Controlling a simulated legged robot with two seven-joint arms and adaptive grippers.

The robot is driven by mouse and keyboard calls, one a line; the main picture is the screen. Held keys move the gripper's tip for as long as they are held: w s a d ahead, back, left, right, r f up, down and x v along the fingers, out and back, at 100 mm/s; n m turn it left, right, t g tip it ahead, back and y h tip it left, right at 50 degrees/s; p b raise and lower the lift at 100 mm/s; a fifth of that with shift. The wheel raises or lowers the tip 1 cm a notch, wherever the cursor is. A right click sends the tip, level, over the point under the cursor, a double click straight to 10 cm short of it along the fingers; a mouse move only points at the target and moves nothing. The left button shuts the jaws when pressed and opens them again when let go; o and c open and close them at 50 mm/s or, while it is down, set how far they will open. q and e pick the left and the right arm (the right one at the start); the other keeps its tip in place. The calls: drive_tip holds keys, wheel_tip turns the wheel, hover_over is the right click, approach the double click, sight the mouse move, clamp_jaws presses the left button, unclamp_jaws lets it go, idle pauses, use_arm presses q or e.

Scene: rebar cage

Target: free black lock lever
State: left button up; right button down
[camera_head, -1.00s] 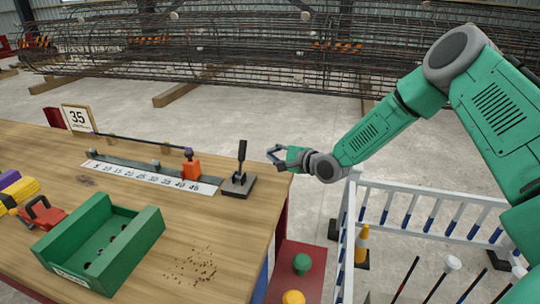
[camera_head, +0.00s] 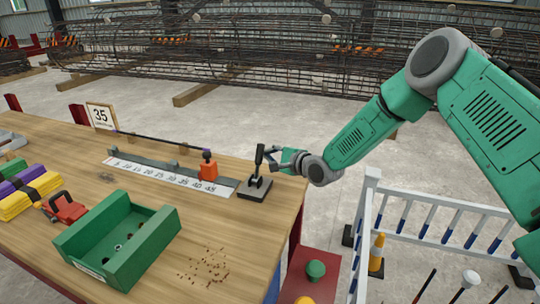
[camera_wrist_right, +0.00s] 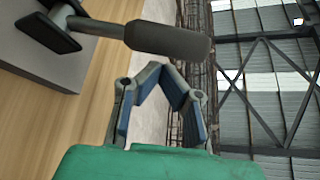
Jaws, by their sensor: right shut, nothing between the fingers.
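The black lock lever (camera_head: 259,158) stands on a dark square base (camera_head: 254,188) near the right end of the wooden table, leaning slightly in the head view. My right gripper (camera_head: 270,153) is beside the lever's upper part, on its right. In the right wrist view the lever's dark handle (camera_wrist_right: 165,40) crosses above my right gripper (camera_wrist_right: 160,70). The gripper's blue-padded fingers bend inward with nothing held between them. Whether a finger touches the lever is hard to tell. My left gripper is not in view.
A numbered scale strip (camera_head: 165,175) with an orange stop (camera_head: 208,168) lies left of the lever. A green open box (camera_head: 118,245) and a red tool (camera_head: 64,208) are nearer. A white-blue barrier (camera_head: 440,210) stands right of the table.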

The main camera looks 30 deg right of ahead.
drive_tip(key=shift+a+r, duration=0.2)
drive_tip(key=shift+a, duration=0.25)
drive_tip(key=shift+s+a+r+n, duration=0.15)
drive_tip(key=shift+a+n, duration=0.15)
drive_tip(key=s+n+t+b, duration=0.1)
drive_tip(key=a+n+t+b, duration=0.1)
drive_tip(key=n+b, duration=0.1)
drive_tip(key=shift+s+a+r, duration=0.1)
drive_tip(key=shift+s+r, duration=0.3)
drive_tip(key=n+b, duration=0.1)
drive_tip(key=s+a+n+t+b, duration=0.1)
drive_tip(key=a+n+t+b, duration=0.1)
drive_tip(key=shift+s+a+r, duration=0.2)
drive_tip(key=shift+s+r, duration=0.05)
drive_tip(key=shift+s, duration=0.05)
drive_tip(key=shift+s+a+n+t+y+b, duration=0.45)
drive_tip(key=shift+n+b, duration=0.2)
drive_tip(key=shift+n, duration=0.45)
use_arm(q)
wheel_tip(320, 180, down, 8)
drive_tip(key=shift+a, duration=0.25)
use_arm(e)
drive_tip(key=shift+s+a, duration=0.3)
drive_tip(key=shift+s, duration=0.05)
use_arm(q)
drive_tip(key=shift+b, duration=0.3)
use_arm(e)
drive_tip(key=shift+s+a, duration=0.1)
drive_tip(key=shift+a, duration=0.05)
